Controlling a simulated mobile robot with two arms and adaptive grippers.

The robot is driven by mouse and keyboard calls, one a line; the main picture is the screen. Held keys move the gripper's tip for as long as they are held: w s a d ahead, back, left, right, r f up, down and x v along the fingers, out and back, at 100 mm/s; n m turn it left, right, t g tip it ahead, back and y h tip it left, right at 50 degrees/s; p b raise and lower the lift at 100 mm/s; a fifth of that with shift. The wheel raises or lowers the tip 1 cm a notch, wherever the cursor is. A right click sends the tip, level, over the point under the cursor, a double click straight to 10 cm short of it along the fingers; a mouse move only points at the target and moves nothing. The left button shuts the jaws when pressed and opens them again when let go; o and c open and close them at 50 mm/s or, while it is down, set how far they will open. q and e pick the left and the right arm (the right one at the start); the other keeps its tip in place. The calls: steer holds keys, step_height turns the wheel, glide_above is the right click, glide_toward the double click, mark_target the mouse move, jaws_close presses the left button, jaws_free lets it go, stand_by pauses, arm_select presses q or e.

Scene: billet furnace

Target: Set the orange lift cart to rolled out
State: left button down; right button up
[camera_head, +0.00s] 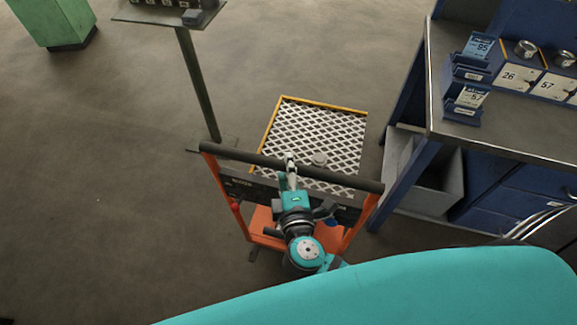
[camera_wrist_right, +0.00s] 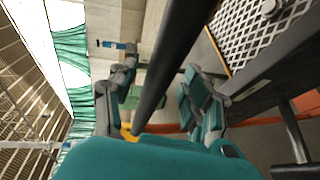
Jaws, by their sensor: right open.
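The orange lift cart (camera_head: 232,205) stands in the middle of the head view. It has an orange frame, a dark push bar and a white lattice top with a yellow edge (camera_head: 270,125). My right gripper (camera_head: 290,160) is at the middle of the push bar (camera_head: 245,157). In the right wrist view the bar (camera_wrist_right: 180,45) runs between the two open fingers of my right gripper (camera_wrist_right: 158,75). I cannot tell whether either finger touches it. My left gripper is not in view.
A small round metal piece (camera_head: 320,159) lies on the lattice. A blue workbench (camera_head: 455,125) with a grey bin (camera_head: 425,185) stands close on the right. A post-mounted panel (camera_head: 190,75) stands at the cart's left. Floor at far left is clear.

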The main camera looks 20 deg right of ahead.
steer(key=v, duration=1.1)
steer(key=shift+s, duration=0.25)
steer(key=shift+a+r, duration=0.1)
steer(key=shift+r, duration=0.05)
steer(key=s+d+f+m+g+h, duration=0.1)
steer(key=d+f+m+g, duration=0.3)
steer(key=d+m+g, duration=0.15)
steer(key=s+d+f+m+g, duration=0.1)
steer(key=d+f+m+g, duration=0.3)
steer(key=d+m, duration=0.15)
steer(key=s+a+m+g+y, duration=0.1)
steer(key=s+m+g+y, duration=0.1)
steer(key=s+g+y, duration=0.15)
step_height(320, 180, down, 27)
steer(key=s, duration=0.2)
steer(key=s+d+f+g+b, duration=0.1)
steer(key=s+d+f, duration=0.1)
steer(key=s+f, duration=1.4)
steer(key=shift+s+d+f+n+g+b, duration=0.25)
steer(key=shift+s+d+n+g+b, duration=0.05)
steer(key=shift+d+g, duration=0.1)
